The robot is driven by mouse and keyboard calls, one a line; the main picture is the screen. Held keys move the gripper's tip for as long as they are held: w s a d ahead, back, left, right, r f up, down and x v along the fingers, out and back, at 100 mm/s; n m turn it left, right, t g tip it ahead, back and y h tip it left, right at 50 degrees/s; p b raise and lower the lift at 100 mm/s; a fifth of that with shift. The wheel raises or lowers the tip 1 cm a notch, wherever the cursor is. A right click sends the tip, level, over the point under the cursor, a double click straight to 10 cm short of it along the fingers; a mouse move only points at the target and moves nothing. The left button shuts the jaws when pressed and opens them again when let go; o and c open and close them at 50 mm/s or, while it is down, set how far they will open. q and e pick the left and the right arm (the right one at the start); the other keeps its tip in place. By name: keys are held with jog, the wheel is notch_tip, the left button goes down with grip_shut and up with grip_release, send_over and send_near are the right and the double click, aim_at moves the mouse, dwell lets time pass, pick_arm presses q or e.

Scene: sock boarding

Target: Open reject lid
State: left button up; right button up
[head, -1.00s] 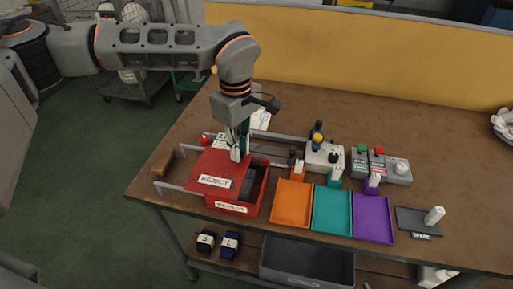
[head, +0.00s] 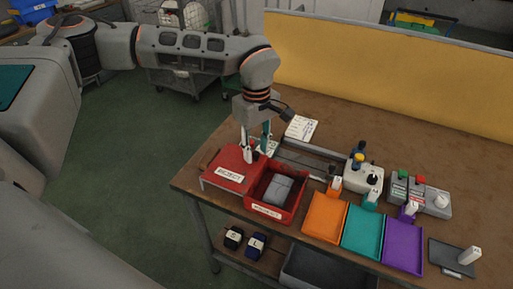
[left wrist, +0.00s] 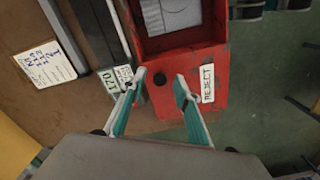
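The red reject lid (head: 228,178) lies to the left of the red reject bin (head: 292,211), with its white REJECT label facing up. The bin's mouth is uncovered and a grey folded item (head: 282,188) shows inside. My left gripper (head: 256,154) is over the lid's far right part, pointing down. The lid also shows there (left wrist: 208,107), beside the open bin (left wrist: 184,43). My right gripper is out of view.
Orange (head: 324,217), teal (head: 363,231) and purple (head: 403,246) trays stand right of the bin. A joystick box (head: 362,178) and a button box (head: 419,196) sit behind them. A white card (head: 301,128) lies at the back. Dark bundles (head: 255,246) rest on the lower shelf.

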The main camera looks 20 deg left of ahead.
pick_arm(q)
notch_tip(320, 180, up, 12)
dwell(0.6)
jog(key=shift+s, duration=0.1)
dwell(0.4)
